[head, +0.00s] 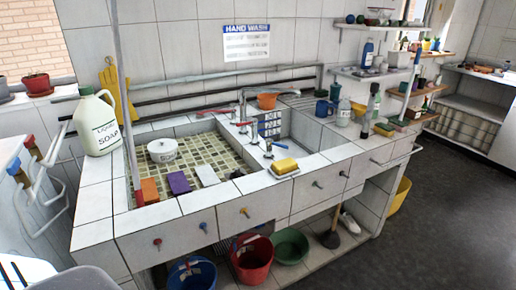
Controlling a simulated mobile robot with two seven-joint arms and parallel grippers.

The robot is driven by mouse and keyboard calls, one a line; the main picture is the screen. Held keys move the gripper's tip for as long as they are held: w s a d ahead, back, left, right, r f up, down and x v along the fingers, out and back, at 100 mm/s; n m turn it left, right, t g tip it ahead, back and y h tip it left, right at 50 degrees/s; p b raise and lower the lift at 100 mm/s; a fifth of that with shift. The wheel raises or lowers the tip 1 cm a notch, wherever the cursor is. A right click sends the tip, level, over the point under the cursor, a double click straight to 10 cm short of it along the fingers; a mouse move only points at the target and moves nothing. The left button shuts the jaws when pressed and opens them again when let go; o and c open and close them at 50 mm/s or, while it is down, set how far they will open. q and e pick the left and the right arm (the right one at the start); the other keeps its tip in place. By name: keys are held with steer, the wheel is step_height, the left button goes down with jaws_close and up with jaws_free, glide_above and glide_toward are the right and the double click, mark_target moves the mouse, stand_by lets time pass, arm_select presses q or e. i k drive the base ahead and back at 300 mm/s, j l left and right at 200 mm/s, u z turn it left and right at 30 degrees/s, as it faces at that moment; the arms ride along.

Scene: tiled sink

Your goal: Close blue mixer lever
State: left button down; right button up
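A small fixture with a blue part (268,146), which looks like the blue mixer lever, stands on the tiled divider between the two basins. It is just behind the yellow sponge. It is too small to tell whether the lever is open or closed. A chrome tap (243,104) with a red lever (227,111) stands behind it, near the back of the sink. I see no water running. Neither of my grippers can be made out in the head view, and nothing is touching the blue part.
A yellow sponge (285,165) lies on a dish at the front rim. The left basin (213,150) holds a white pot (163,150). Coloured blocks line its front edge. A soap jug (97,124) stands at left. Buckets (252,258) stand below. The floor (440,220) at right is clear.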

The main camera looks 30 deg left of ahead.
mark_target(269, 142)
steer(key=u, duration=0.5)
steer(key=i+u, duration=0.15)
steer(key=u, duration=0.8)
steer(key=i+u, duration=0.1)
steer(key=u, duration=0.4)
steer(key=i+u, duration=0.1)
steer(key=u, duration=0.4)
steer(key=l+u, duration=0.15)
steer(key=u, duration=0.35)
steer(key=l+z, duration=0.2)
steer(key=l, duration=0.2)
steer(key=i+l+z, duration=0.15)
steer(key=l, duration=0.3)
steer(key=k+l+z, duration=0.1)
steer(key=l+z, duration=0.25)
steer(key=l, duration=0.3)
steer(key=l+z, duration=0.4)
steer(key=l, duration=0.25)
steer(key=i+l+z, duration=0.1)
steer(key=l+z, duration=0.25)
steer(key=l, duration=0.3)
steer(key=i+j, duration=0.1)
steer(key=j, duration=0.1)
